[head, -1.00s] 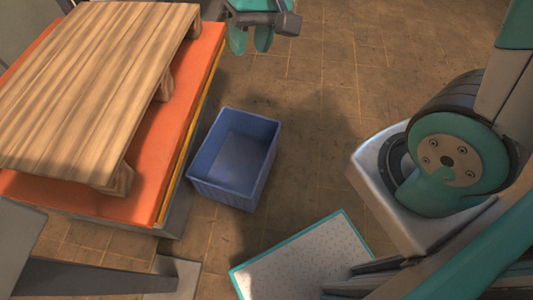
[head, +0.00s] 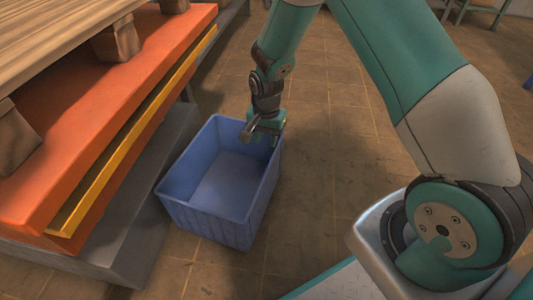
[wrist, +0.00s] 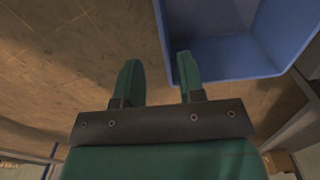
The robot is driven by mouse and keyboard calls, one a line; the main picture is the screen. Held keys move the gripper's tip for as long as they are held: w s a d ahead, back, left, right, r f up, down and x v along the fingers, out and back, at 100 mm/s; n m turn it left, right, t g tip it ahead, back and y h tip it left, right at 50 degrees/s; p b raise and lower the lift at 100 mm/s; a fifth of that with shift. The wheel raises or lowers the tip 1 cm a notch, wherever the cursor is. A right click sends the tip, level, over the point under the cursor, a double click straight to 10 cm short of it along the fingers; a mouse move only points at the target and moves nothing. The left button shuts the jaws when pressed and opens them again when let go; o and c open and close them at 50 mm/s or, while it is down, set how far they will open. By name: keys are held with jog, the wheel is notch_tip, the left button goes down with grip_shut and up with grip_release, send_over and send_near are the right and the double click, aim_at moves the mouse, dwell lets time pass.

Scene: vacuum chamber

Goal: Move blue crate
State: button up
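The blue crate (head: 208,224) is an empty, open-topped box. It sits on the tiled floor beside the orange platform in the head view. My gripper (head: 272,136) points down at the crate's far right rim. In the wrist view the crate (wrist: 228,60) fills the upper right. There my gripper (wrist: 158,60) is open, with its two fingers apart. The left finger is over the floor outside the crate, and the right finger overlaps the crate's edge. The rim runs between the fingertips in the picture. I cannot tell whether either finger touches it.
The orange platform (head: 110,120) with a yellow edge strip (head: 140,130) stands left of the crate, on a grey base (head: 140,235) close to it. A wooden pallet (head: 60,32) lies on the platform. The tiled floor (head: 330,150) right of the crate is clear.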

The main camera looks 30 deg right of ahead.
aim_at(266, 175)
jog(key=shift+f, duration=0.35)
notch_tip(266, 175, down, 17)
jog(key=b, duration=0.9)
jog(key=shift+f, duration=0.15)
jog(key=shift+c, duration=0.4)
grip_shut()
dwell(0.6)
